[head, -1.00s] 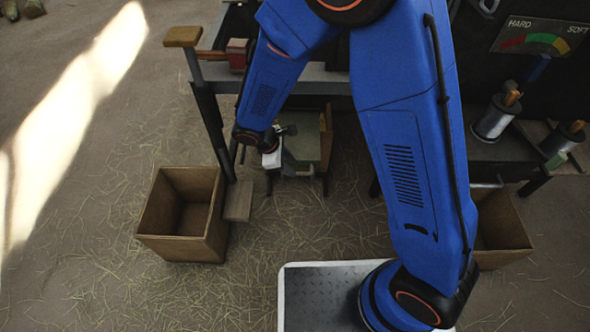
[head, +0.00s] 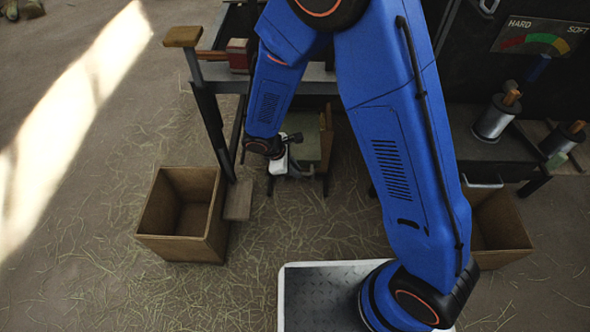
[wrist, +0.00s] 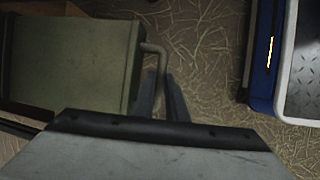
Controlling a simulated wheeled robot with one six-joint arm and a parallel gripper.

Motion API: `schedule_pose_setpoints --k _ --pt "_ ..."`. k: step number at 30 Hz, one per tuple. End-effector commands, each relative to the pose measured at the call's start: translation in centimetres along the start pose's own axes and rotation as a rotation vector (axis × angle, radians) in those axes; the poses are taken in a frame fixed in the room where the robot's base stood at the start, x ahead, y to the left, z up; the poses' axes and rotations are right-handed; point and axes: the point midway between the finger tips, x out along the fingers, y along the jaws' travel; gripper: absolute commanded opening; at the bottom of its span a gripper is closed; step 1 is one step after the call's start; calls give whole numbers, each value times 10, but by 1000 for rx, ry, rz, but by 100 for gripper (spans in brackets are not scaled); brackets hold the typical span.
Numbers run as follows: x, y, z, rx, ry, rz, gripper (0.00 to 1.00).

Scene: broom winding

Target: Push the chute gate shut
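A green-grey box (wrist: 75,62) fills the upper left of the wrist view; in the head view its top (head: 306,140) shows under the bench. I cannot tell which part is the chute gate. A bent metal rod (wrist: 154,47) sticks out from the box's right side in the wrist view. My gripper (wrist: 162,80) has its two dark fingers close together at the rod's lower end. The rod's end appears between or behind the fingers, and contact is unclear. In the head view my gripper (head: 292,160) is small and partly hidden by the arm at the box's front.
An open wooden bin (head: 181,240) stands left of the box, and another (head: 500,235) stands right, partly behind my arm. Wire spools (head: 493,120) sit at right. Straw-strewn floor (head: 235,290) is clear in front.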

Motion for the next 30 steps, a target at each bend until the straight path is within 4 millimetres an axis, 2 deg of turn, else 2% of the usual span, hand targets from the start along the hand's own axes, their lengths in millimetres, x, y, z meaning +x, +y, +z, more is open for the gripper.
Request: schedule_pose_setpoints --k 5,12,15,18,29,30 --pt "3 16 -1 2 0 0 0" --pt "14 77 -4 5 0 -1 0" --pt "17 98 -6 4 0 0 0" --pt "19 110 -6 2 0 0 0" --pt "20 114 -7 0 1 1 0" --pt "20 114 -7 0 1 0 19"
